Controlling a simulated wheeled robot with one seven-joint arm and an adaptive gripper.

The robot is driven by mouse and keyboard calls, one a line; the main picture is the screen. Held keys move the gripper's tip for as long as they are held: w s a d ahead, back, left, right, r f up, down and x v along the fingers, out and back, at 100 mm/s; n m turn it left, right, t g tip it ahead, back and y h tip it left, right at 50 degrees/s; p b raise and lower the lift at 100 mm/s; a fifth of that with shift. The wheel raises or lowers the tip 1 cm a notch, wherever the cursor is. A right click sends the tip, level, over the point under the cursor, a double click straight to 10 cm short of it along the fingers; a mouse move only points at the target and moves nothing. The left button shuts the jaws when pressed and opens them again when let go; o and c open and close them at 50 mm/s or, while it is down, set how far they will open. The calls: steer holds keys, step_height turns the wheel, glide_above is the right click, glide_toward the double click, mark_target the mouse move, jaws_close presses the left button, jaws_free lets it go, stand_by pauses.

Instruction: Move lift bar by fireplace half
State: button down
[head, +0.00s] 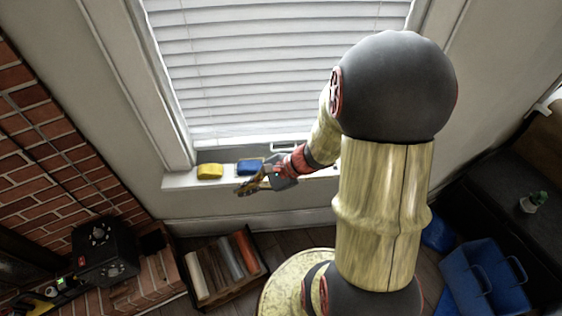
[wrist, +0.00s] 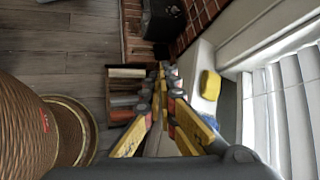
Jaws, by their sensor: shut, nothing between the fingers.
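White blinds (head: 280,70) cover the window beside the brick fireplace, lowered nearly to the sill. Their bottom edge (head: 225,141) runs just above the grey lower frame of the window. A small pale handle-like piece (head: 285,147) shows on that frame, partly behind my arm; I cannot tell whether it is the lift bar. My gripper (head: 242,189) is in front of the sill, below and apart from the blinds. In the wrist view its yellow fingers (wrist: 161,70) come together at the tips with nothing between them. The blinds (wrist: 296,105) show at the right there.
A yellow block (head: 210,171) and a blue one (head: 249,167) lie on the sill (head: 180,181). A crate of rolls (head: 225,268) stands on the floor below. A black box (head: 103,250) is by the brick wall (head: 40,140). Blue bins (head: 484,278) stand at right.

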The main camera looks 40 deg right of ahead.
steer(key=w+d+f+m+t+h, duration=0.25)
steer(key=d+f+m+h, duration=0.35)
steer(key=d+m, duration=0.45)
steer(key=w+d+f+m+t+h, duration=0.1)
steer(key=d+f+m+t+h, duration=0.25)
steer(key=d+f+m, duration=0.65)
steer(key=shift+n+g, duration=0.3)
steer(key=shift+n, duration=0.35)
steer(key=w+d+b, duration=0.1)
steer(key=w, duration=0.1)
steer(key=w+d+f+b, duration=0.1)
steer(key=w, duration=0.2)
steer(key=w+d+f+b, duration=0.1)
steer(key=w+d+b, duration=0.1)
steer(key=w, duration=0.1)
steer(key=shift+d, duration=0.1)
